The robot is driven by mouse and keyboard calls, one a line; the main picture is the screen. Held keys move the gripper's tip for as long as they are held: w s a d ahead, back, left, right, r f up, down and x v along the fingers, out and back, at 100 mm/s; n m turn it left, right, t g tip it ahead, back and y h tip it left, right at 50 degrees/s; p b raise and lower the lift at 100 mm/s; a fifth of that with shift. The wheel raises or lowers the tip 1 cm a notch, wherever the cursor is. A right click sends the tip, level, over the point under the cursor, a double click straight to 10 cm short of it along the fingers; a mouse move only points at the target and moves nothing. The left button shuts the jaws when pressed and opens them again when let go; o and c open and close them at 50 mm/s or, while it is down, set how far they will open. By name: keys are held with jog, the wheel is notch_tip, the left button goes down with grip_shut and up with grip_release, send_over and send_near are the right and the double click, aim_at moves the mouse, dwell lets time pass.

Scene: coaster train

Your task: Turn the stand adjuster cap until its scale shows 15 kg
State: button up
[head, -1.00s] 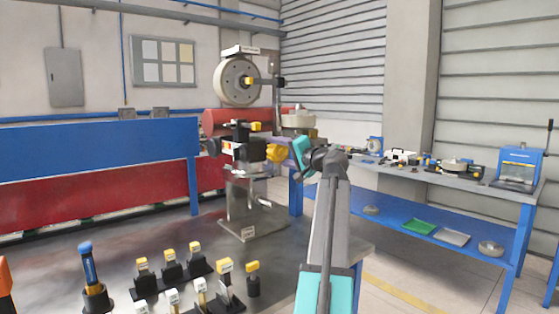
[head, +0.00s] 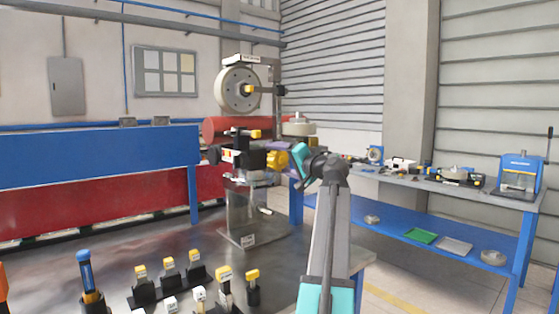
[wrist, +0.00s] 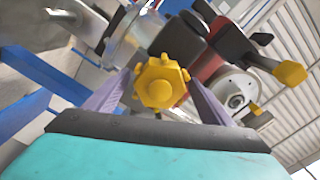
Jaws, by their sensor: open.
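The yellow lobed cap (head: 278,160), which I take to be the stand adjuster cap, sits on the right side of the stand's black block (head: 250,160). It faces me in the wrist view (wrist: 160,82). My gripper (head: 291,158) is just right of it in the head view. In the wrist view the purple fingers (wrist: 157,88) are open, one on each side of the cap. I cannot tell whether either finger touches it. No scale reading is legible in either view.
Several yellow-topped tools (head: 195,257) stand on the table in front. A blue bench (head: 420,175) is at right.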

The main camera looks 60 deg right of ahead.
jog(key=v, duration=1.4)
dwell(0.6)
